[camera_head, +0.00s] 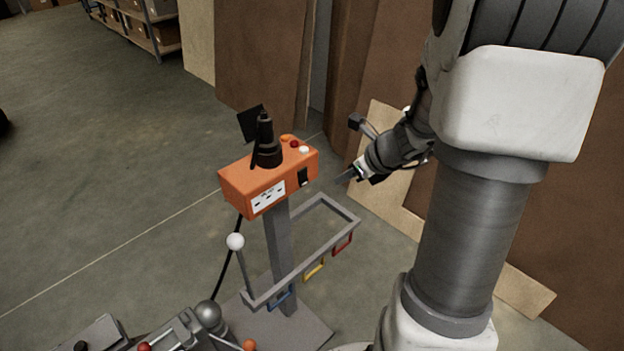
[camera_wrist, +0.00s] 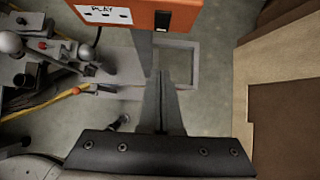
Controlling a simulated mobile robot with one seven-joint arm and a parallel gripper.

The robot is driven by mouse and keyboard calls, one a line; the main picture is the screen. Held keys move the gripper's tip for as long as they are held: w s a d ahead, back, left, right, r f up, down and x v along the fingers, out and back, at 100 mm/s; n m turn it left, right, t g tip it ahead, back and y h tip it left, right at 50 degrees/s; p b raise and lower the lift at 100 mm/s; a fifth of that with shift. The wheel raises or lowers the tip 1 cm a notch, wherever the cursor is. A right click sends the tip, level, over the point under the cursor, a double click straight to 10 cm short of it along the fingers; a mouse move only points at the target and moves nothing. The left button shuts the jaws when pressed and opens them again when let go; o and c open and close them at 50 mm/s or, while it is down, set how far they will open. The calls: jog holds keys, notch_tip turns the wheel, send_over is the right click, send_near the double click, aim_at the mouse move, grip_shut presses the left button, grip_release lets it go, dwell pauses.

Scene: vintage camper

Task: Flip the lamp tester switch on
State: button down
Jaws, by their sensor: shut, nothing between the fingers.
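The lamp tester is an orange box (camera_head: 243,190) on a grey post, with a white label on its front. A black switch (camera_head: 303,177) sits on the front face at the right. In the wrist view the switch (camera_wrist: 162,20) shows at the top, with the orange box (camera_wrist: 182,7) around it. I cannot tell which way the switch is set. My gripper (camera_head: 344,178) is shut and empty, to the right of the box and apart from it. In the wrist view its fingers (camera_wrist: 161,80) point toward the box, below the switch.
A grey rectangular frame (camera_head: 336,205) with coloured handles is fixed to the post below the box. A black lamp (camera_head: 266,140) and coloured knobs (camera_head: 295,144) stand on top. A white-knobbed lever (camera_head: 235,241) is at the left. Wooden panels (camera_head: 262,70) stand behind; floor at left is open.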

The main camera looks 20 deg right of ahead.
aim_at(305, 181)
jog(key=w+a+r+b+x, duration=0.1)
jog(key=w+b+x, duration=0.1)
jog(key=x, duration=1.1)
jog(key=shift+r+b, duration=0.45)
jog(key=shift+b, duration=0.45)
jog(key=shift+w+f, duration=0.1)
jog(key=shift+w, duration=0.1)
jog(key=shift+r+p, duration=0.65)
jog(key=shift+r, duration=0.2)
